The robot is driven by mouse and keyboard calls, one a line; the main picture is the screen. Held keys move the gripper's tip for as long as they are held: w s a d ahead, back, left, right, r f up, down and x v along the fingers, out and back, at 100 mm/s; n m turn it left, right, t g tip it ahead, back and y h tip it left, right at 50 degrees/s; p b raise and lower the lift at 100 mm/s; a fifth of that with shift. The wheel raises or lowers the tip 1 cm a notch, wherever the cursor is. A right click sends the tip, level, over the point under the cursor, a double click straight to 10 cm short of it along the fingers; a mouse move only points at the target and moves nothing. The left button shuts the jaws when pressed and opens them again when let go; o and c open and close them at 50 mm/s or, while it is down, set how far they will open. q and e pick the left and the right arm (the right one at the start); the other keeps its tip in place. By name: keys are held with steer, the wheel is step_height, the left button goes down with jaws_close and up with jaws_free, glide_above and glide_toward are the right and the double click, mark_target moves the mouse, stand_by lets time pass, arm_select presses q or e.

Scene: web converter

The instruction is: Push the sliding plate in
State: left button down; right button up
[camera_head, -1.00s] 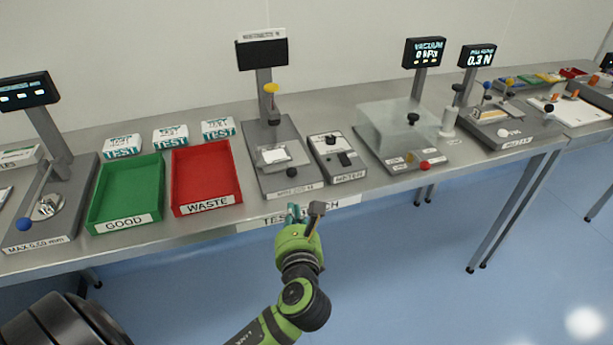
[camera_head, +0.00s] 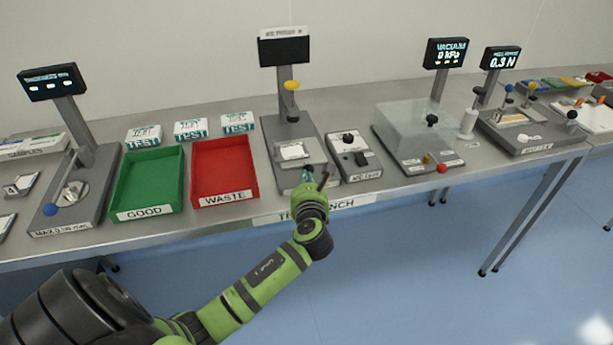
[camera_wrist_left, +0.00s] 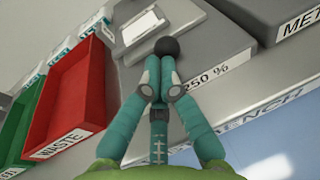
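The sliding plate (camera_head: 292,151) lies on the grey base of the middle tester, with a pale square sample on it. In the left wrist view the plate (camera_wrist_left: 128,38) is at the top, and a round black knob (camera_wrist_left: 166,47) sits at its near edge. My left gripper (camera_head: 315,178) is over the front end of this tester. In the wrist view its teal fingertips (camera_wrist_left: 158,82) are together, with nothing visible between them, right at the near side of the knob. I cannot tell whether they touch it. In the head view the gripper hides the knob. My right gripper is not in view.
The red waste tray (camera_head: 223,196) and green good tray (camera_head: 146,212) stand left of the tester. A small meter box (camera_head: 360,173) stands close on its right. A clear-covered vacuum device (camera_head: 440,165) is further right. The bench's front edge runs below my gripper.

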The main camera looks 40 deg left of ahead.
mark_target(298, 162)
arm_select(q)
steer(key=shift+w+a, duration=0.15)
steer(key=shift+w, duration=0.05)
steer(key=shift+w+a, duration=0.2)
steer(key=w+a, duration=0.2)
steer(key=a, duration=0.1)
steer(key=w+a, duration=0.3)
steer(key=shift+w+a, duration=0.1)
steer(key=shift+a, duration=0.1)
steer(key=shift+r, duration=0.15)
steer(key=shift+r, duration=0.1)
